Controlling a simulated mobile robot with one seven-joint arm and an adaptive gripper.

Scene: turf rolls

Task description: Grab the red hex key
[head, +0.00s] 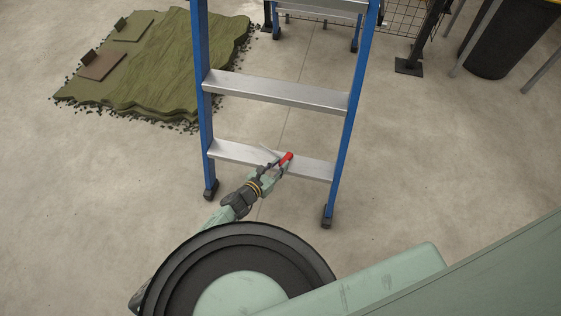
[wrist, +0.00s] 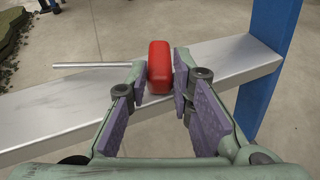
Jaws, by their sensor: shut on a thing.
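The red hex key (head: 287,157) has a red block-like handle and a thin metal rod. It is at the lowest step of the blue ladder in the head view. In the wrist view the red handle (wrist: 160,66) is between my fingertips, and the rod points left over the step. My gripper (head: 274,171) is shut on the handle; it also shows in the wrist view (wrist: 160,78). I cannot tell whether the key still touches the step. The lower part of the handle's sides is partly hidden by the fingers.
The ladder's metal step (head: 235,153) lies between its blue rails (head: 340,160). A green turf pile (head: 165,65) with flat pieces on it lies at the upper left. A dark bin (head: 497,50) stands at the upper right.

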